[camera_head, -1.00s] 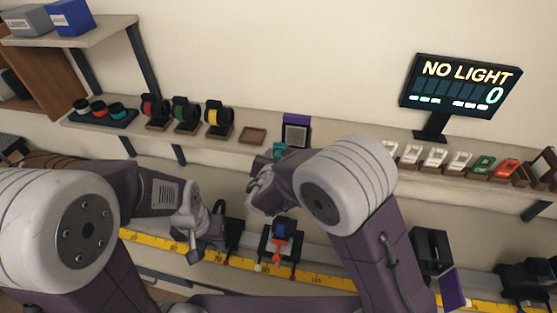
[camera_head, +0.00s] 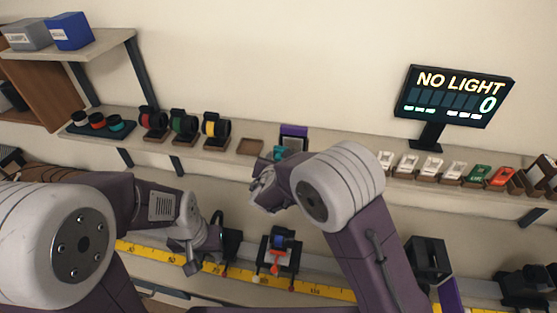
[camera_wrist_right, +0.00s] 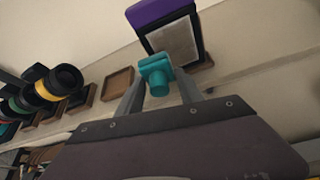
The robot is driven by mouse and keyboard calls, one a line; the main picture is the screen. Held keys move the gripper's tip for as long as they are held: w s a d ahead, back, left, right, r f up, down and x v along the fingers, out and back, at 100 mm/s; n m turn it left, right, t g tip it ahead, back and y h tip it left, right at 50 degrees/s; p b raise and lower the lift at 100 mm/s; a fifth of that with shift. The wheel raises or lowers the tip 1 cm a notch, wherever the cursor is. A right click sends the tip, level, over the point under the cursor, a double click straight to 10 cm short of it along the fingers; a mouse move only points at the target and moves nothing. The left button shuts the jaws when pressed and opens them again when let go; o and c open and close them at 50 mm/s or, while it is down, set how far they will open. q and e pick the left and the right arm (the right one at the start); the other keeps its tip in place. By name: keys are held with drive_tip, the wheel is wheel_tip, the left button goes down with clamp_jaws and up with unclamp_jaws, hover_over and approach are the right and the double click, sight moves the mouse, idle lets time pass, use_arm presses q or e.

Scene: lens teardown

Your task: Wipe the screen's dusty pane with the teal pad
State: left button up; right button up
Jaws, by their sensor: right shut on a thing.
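The screen (camera_wrist_right: 177,43) stands on the shelf with a purple top edge and a greyish pane in a dark frame. In the head view the screen (camera_head: 294,133) is partly hidden behind my right arm. The teal pad (camera_wrist_right: 156,73) is held between the fingers of my right gripper (camera_wrist_right: 158,88). The pad is in front of the lower left of the pane; I cannot tell whether it touches. In the head view the pad (camera_head: 280,152) shows as a small teal patch. My left gripper (camera_head: 191,258) is low over the bench rail; its fingers are too unclear to judge.
An empty wooden tray (camera_head: 251,147) lies left of the screen. Ringed lens pieces (camera_head: 216,127) stand further left, and white, green and red holders (camera_head: 432,168) stand right. The display (camera_head: 456,97) reads NO LIGHT and 0. A yellow ruler (camera_head: 325,291) runs along the bench below.

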drive_tip(key=shift+w+d+f, duration=0.1)
drive_tip(key=shift+w+d, duration=0.1)
drive_tip(key=shift+w, duration=0.7)
drive_tip(key=shift+b, duration=0.4)
